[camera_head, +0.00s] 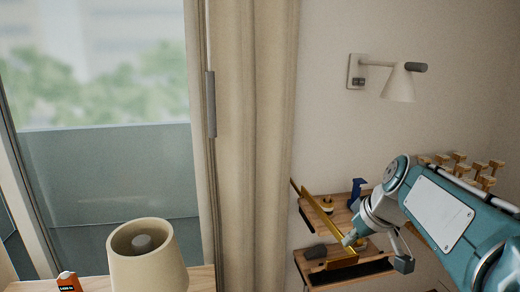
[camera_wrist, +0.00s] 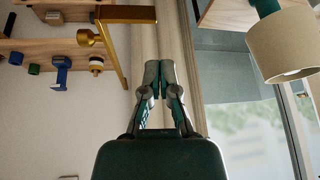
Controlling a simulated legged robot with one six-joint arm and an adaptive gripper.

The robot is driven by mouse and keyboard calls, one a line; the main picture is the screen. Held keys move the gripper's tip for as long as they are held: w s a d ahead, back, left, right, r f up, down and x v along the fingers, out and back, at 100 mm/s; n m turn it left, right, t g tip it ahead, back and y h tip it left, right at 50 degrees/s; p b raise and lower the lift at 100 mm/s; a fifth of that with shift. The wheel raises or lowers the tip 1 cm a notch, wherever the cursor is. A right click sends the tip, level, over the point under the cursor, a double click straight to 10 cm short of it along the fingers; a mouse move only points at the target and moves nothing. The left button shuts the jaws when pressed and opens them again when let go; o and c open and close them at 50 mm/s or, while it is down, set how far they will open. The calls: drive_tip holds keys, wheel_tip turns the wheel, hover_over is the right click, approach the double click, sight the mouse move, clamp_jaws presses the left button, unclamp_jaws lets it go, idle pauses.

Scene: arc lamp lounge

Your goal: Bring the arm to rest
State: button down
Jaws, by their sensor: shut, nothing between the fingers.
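My gripper (camera_wrist: 158,70) is shut and empty in the wrist view, its two fingertips together in front of the beige curtain. In the head view my teal and white arm reaches in from the right, and my gripper (camera_head: 350,239) is in front of the small wooden wall shelves. A brass bar (camera_head: 332,262) lies close to it in the picture; whether they touch I cannot tell. The bar also shows at upper left in the wrist view (camera_wrist: 126,14), apart from the fingers.
Wooden shelves (camera_head: 308,214) carry a blue item (camera_head: 356,192) and small objects. A wall lamp (camera_head: 398,84) is above. Several wooden pegs (camera_head: 458,168) are behind my arm. A beige lampshade (camera_head: 148,272) and an orange box (camera_head: 68,282) stand lower left. The curtain (camera_head: 255,130) hangs between.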

drive_tip(key=s+a+f+m+h, duration=0.1)
drive_tip(key=s+f+m, duration=0.1)
drive_tip(key=s, duration=0.7)
drive_tip(key=s+f+m+t+h, duration=0.1)
drive_tip(key=s+f, duration=0.4)
drive_tip(key=s, duration=0.5)
drive_tip(key=shift+a+m+h, duration=0.3)
drive_tip(key=shift+a+m, duration=0.1)
drive_tip(key=shift+m, duration=0.4)
